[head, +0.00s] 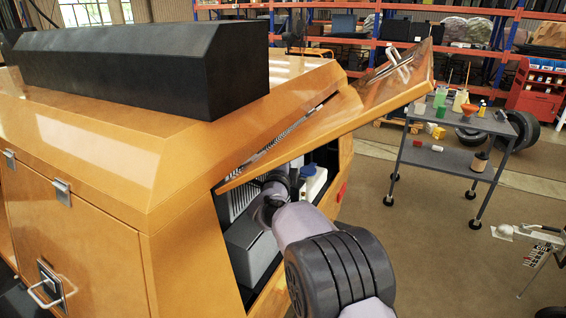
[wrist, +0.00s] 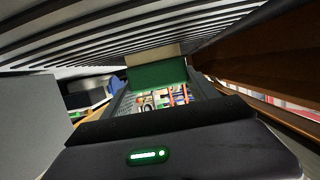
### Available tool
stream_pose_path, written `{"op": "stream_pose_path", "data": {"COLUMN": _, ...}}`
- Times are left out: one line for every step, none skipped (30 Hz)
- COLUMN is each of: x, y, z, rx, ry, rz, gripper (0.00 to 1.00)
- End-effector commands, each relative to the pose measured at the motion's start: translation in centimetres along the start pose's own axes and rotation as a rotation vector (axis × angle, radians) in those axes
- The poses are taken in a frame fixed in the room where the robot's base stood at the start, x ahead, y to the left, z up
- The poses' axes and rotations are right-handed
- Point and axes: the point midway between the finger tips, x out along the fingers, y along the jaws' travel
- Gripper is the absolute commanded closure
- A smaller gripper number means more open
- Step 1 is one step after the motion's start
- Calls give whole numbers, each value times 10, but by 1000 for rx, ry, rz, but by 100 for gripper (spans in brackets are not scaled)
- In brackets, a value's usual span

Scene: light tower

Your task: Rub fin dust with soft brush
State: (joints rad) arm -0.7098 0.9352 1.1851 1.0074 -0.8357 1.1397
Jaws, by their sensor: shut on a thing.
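The soft brush, with a green body (wrist: 158,74) and a pale beige bristle edge (wrist: 153,53), sits at my gripper's fingertips in the wrist view. My gripper (wrist: 158,90) is shut on it. The grey ribbed fins (wrist: 95,38) spread across the top of the wrist view, just above the bristles. Bristles and fins look very close; I cannot tell whether they touch. I cannot make out any dust on the fins. In the head view, my arm reaches into the opening under the raised hatch, beside the fins (head: 239,203); the brush is hidden there.
The raised orange hatch (head: 340,115) hangs over my arm. A grey box (head: 250,250) is below, inside the orange housing (head: 165,150). White and blue containers (head: 312,182) stand behind my arm. A grey cart (head: 450,155) stands right, with open floor before it.

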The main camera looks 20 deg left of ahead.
Motion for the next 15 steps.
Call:
{"op": "stream_pose_path", "data": {"x": 4, "y": 0, "z": 0, "rx": 0, "ry": -2, "rz": -1, "gripper": 81}}
{"op": "stream_pose_path", "data": {"x": 6, "y": 0, "z": -1, "rx": 0, "ry": -2, "rz": -1, "gripper": 81}}
{"op": "stream_pose_path", "data": {"x": 7, "y": 0, "z": -2, "rx": -1, "ry": -2, "rz": 0, "gripper": 81}}
{"op": "stream_pose_path", "data": {"x": 8, "y": 0, "z": -2, "rx": -1, "ry": -2, "rz": 0, "gripper": 81}}
{"op": "stream_pose_path", "data": {"x": 8, "y": 0, "z": -3, "rx": -1, "ry": -2, "rz": 0, "gripper": 81}}
{"op": "stream_pose_path", "data": {"x": 8, "y": 0, "z": -4, "rx": -1, "ry": -2, "rz": 1, "gripper": 81}}
{"op": "stream_pose_path", "data": {"x": 7, "y": 0, "z": -4, "rx": 0, "ry": -2, "rz": 1, "gripper": 81}}
{"op": "stream_pose_path", "data": {"x": 6, "y": 0, "z": -4, "rx": 0, "ry": -2, "rz": 1, "gripper": 81}}
{"op": "stream_pose_path", "data": {"x": 3, "y": 0, "z": -2, "rx": 0, "ry": -2, "rz": 0, "gripper": 81}}
{"op": "stream_pose_path", "data": {"x": 0, "y": 0, "z": -1, "rx": -1, "ry": -2, "rz": 1, "gripper": 81}}
{"op": "stream_pose_path", "data": {"x": -4, "y": 0, "z": 1, "rx": -1, "ry": -2, "rz": 1, "gripper": 81}}
{"op": "stream_pose_path", "data": {"x": -9, "y": 0, "z": 2, "rx": -2, "ry": -2, "rz": 1, "gripper": 81}}
{"op": "stream_pose_path", "data": {"x": -12, "y": 0, "z": 3, "rx": -1, "ry": -2, "rz": 1, "gripper": 81}}
{"op": "stream_pose_path", "data": {"x": -16, "y": 0, "z": 5, "rx": 0, "ry": -2, "rz": 1, "gripper": 81}}
{"op": "stream_pose_path", "data": {"x": -20, "y": 0, "z": 7, "rx": -1, "ry": -2, "rz": 0, "gripper": 81}}
